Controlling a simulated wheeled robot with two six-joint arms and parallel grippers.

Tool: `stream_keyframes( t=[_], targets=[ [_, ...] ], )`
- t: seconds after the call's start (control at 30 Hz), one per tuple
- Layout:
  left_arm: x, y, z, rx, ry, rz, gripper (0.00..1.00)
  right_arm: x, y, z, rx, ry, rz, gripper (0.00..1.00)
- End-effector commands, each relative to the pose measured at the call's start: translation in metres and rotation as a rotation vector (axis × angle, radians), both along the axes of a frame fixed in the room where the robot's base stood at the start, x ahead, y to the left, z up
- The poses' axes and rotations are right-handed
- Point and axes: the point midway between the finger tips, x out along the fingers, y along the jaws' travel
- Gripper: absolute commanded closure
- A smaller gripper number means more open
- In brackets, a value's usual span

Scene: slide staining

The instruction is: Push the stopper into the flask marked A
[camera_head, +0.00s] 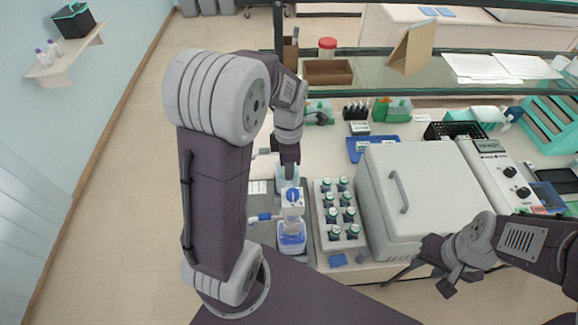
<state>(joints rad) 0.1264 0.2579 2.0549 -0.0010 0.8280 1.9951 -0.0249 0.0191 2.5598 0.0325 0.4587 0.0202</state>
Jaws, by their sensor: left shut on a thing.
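My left gripper (289,166) points down at the left part of the bench, at a pale bluish vessel (286,184). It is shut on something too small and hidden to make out. I cannot tell whether this vessel is the flask marked A, as no letter is readable. No stopper can be told apart. My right gripper (418,285) is open and empty, with its fingers spread, in front of the large pale box at the bench's front edge.
A white and blue device (292,203) and a clear container with blue liquid (291,242) stand just in front. A rack (325,235) of several dark bottles is to the right, then the pale box (415,180) with a handle. A glass shelf (460,66) spans above the bench's back.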

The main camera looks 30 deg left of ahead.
Motion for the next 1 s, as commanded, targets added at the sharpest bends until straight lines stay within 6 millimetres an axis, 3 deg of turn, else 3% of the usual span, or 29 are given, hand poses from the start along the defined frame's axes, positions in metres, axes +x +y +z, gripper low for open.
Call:
stream_keyframes(
  t=[0.43,0.63,1.0],
  targets=[
    [0.000,0.000,-0.043,0.000,0.000,0.000,1.00,0.000,0.000,-0.043,0.000,0.000,0.000,0.64],
    [0.000,0.000,-0.054,0.000,0.000,0.000,1.00,0.000,0.000,-0.049,0.000,0.000,0.000,0.64],
    [0.000,0.000,-0.054,0.000,0.000,0.000,1.00,0.000,0.000,-0.048,0.000,0.000,0.000,0.64]
  ],
)
